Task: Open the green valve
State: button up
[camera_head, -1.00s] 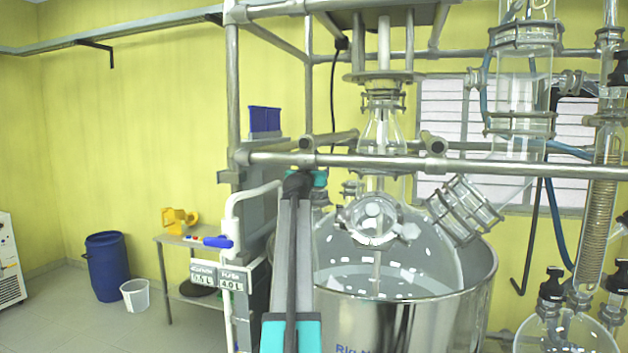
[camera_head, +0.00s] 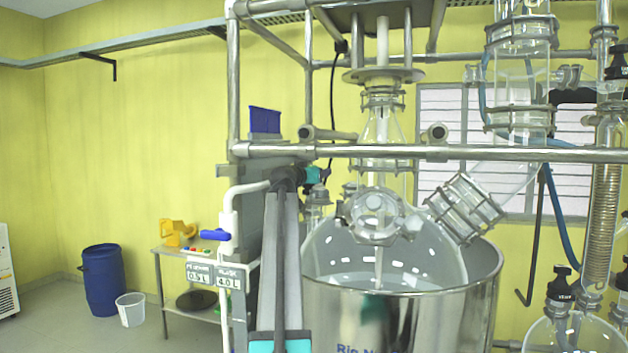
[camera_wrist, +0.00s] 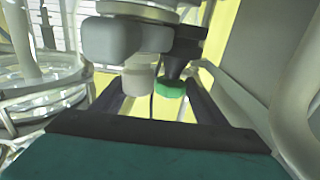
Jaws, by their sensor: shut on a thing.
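The green valve part (camera_wrist: 170,89) shows in the wrist view as a small green cap under a black neck. It lies between the two dark fingers of my gripper (camera_wrist: 156,76), which is shut on it. The exact contact is hidden behind grey fittings. A pale cylinder (camera_wrist: 138,80) hangs just left of the green cap. In the head view my arm stands in front of the frame, left of the vessel, and the fingertips and the green valve cannot be made out there.
A steel vessel (camera_head: 400,310) with glassware stands right of my arm. A horizontal steel bar (camera_head: 480,153) crosses above it. A small table (camera_head: 172,252), blue drum (camera_head: 103,278) and white bucket (camera_head: 131,309) are behind.

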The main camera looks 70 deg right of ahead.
jog(key=shift+w+f+m+g+b, duration=0.1)
jog(key=shift+f+m+g+b, duration=0.2)
jog(key=shift+b, duration=0.65)
jog(key=shift+r+g, duration=0.25)
jog(key=shift+g, duration=0.15)
jog(key=shift+o, duration=0.6)
jog(key=shift+c, duration=1)
jog(key=shift+a+r+n+t+p, duration=0.1)
jog(key=shift+r+n+t+p, duration=0.1)
jog(key=shift+t+p, duration=0.4)
jog(key=shift+a+r+n+t+p, duration=0.1)
jog(key=shift+n+t+p, duration=0.1)
jog(key=shift+t+p, duration=0.35)
jog(key=shift+c, duration=0.5)
jog(key=n+t+p, duration=0.1)
jog(key=t+p, duration=0.1)
jog(key=p, duration=0.4)
jog(key=n+t+y+p, duration=0.1)
jog(key=n+t+p, duration=0.1)
jog(key=p, duration=0.5)
jog(key=shift+d+n+t, duration=0.1)
jog(key=shift+n+t, duration=0.2)
jog(key=shift+t, duration=0.25)
jog(key=c, duration=0.4)
